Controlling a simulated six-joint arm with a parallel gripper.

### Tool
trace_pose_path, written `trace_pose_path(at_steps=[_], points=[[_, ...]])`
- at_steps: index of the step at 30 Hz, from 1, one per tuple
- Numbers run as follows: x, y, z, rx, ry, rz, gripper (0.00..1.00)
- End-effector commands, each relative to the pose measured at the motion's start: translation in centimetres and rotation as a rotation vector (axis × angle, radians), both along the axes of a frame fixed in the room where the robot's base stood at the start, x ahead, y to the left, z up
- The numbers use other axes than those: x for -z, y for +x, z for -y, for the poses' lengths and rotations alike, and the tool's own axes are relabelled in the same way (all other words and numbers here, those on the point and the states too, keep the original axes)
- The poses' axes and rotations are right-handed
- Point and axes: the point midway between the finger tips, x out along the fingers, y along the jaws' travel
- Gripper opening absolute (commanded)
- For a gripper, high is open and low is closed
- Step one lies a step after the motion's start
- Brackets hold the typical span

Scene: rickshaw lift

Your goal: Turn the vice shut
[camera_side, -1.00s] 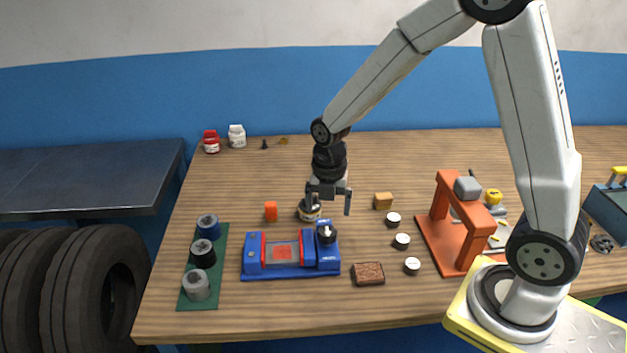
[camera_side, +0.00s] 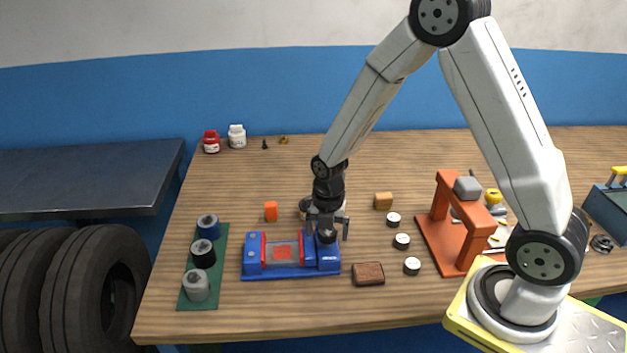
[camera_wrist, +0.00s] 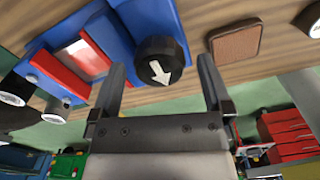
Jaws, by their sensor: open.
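The blue vice (camera_side: 283,272) lies on the wooden bench, with red jaw faces and a reddish plate between them; it also shows in the wrist view (camera_wrist: 115,30). Its black round knob (camera_wrist: 161,60), marked with a white arrow, is at the vice's right end. In the side view my gripper (camera_side: 327,234) points down over the knob, which is mostly hidden behind it. In the wrist view my gripper (camera_wrist: 160,75) is open, with one finger on each side of the knob and a gap to the right finger. I cannot tell whether the left finger touches it.
A brown block (camera_side: 368,273) lies just right of the vice. Several white-topped discs (camera_side: 401,241) and an orange press (camera_side: 447,220) stand farther right. A green mat (camera_side: 222,245) with several cylinders is at left. An orange block (camera_side: 271,211) is behind the vice.

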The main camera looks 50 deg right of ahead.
Motion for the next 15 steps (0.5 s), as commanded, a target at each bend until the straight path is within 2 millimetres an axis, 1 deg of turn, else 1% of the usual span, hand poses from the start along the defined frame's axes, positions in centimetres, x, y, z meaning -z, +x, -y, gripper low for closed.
trace_pose_path(at_steps=[10,11,12,14,15], points=[[0.25,0.0,0.0,0.0,0.0,0.0,1.0],[0.25,0.0,0.0,0.0,0.0,0.0,0.94],[0.25,0.0,0.0,0.0,0.0,0.0,0.81],[0.24,0.0,0.0,0.0,0.0,0.0,0.62],[0.24,0.0,0.0,0.0,0.0,0.0,0.49]])
